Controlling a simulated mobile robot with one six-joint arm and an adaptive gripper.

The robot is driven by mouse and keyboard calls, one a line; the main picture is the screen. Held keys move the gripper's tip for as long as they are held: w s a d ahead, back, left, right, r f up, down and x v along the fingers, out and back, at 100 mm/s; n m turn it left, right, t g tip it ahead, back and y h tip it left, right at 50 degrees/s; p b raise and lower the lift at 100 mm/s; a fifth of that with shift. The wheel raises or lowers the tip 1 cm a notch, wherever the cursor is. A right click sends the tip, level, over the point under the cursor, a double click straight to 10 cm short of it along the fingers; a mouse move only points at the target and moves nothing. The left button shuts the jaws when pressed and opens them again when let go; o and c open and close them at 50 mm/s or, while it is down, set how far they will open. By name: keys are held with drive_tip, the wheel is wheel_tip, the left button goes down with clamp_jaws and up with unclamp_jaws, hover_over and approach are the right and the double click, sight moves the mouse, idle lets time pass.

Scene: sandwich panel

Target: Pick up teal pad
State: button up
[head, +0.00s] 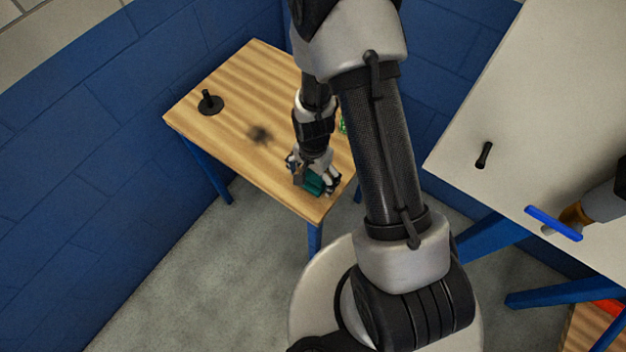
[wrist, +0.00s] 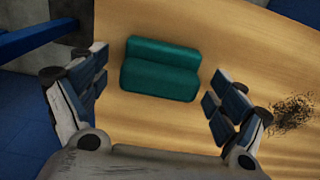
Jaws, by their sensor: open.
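The teal pad (wrist: 160,70) is a two-step block lying on the wooden table (wrist: 200,30), near the table's edge. In the wrist view it sits between my open fingers and a little beyond them, with a gap on each side. My gripper (wrist: 155,95) is open and empty. In the head view my gripper (head: 313,178) is low over the near end of the table, and part of the teal pad (head: 314,183) shows between its fingers. The rest of the pad is hidden by the gripper there.
A black peg on a round base (head: 210,102) stands at the table's far left. A dark smudge (head: 260,134) marks the tabletop. A small green thing (head: 343,127) is mostly hidden behind my arm. A white table (head: 520,130) with a black handle (head: 484,154) is at right.

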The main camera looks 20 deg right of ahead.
sight(313, 176)
drive_tip(key=shift+c, duration=0.2)
drive_tip(key=c, duration=1.1)
drive_tip(key=shift+r, duration=0.15)
wheel_tip(313, 176, up, 20)
drive_tip(key=p, duration=0.6)
drive_tip(key=o, duration=0.5)
drive_tip(key=c, duration=0.4)
